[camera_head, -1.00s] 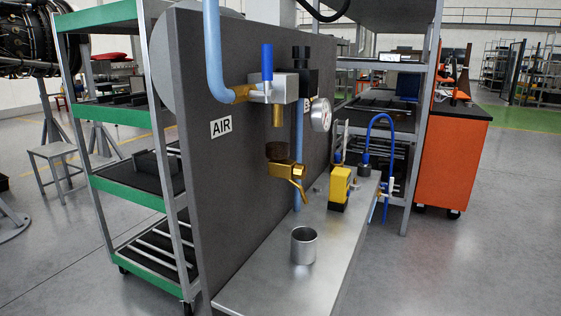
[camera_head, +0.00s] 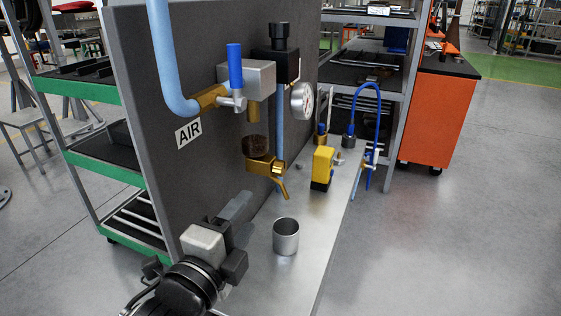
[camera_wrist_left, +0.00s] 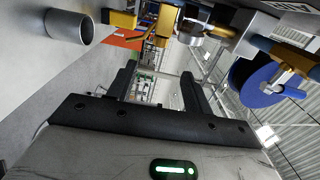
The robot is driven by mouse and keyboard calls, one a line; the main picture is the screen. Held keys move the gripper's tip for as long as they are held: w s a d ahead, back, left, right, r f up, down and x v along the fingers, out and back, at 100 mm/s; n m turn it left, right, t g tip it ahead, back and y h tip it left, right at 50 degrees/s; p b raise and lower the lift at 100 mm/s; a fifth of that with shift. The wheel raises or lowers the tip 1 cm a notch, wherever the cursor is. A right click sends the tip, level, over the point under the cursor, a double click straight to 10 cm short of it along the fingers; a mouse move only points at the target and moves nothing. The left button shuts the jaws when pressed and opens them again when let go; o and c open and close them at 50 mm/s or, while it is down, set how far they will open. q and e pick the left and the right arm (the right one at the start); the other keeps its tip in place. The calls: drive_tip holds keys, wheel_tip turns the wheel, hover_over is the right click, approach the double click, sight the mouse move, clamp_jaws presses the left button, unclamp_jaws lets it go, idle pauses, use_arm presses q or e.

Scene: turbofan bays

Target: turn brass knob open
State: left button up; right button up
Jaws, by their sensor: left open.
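Brass fittings sit on the dark panel (camera_head: 150,120) marked AIR. Below the regulator block is a dark brown round knob (camera_head: 256,147) above a brass valve body (camera_head: 262,166) with a brass lever (camera_head: 281,187) angled down. The brass valve also shows in the left wrist view (camera_wrist_left: 164,26), beyond the fingers. My right gripper is out of view.
A metal cup (camera_head: 286,236) stands on the steel shelf (camera_head: 300,275), close right of my left gripper. A yellow block (camera_head: 322,166) and a blue hose (camera_head: 364,92) are farther back. A gauge (camera_head: 302,99) juts out beside the regulator. Open floor lies to the right.

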sight(277, 173)
use_arm(q)
drive_tip(key=p+x, duration=0.2)
drive_tip(key=x, duration=1.3)
drive_tip(key=shift+w+d, duration=0.2)
drive_tip(key=shift+w, duration=0.15)
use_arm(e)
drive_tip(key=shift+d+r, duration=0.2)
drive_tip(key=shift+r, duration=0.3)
use_arm(q)
drive_tip(key=c, duration=1)
drive_tip(key=shift+o, duration=0.2)
drive_tip(key=shift+f+t+b, duration=0.3)
drive_tip(key=shift+t+b, duration=0.1)
drive_tip(key=shift+b, duration=0.85)
drive_tip(key=shift+r, duration=0.3)
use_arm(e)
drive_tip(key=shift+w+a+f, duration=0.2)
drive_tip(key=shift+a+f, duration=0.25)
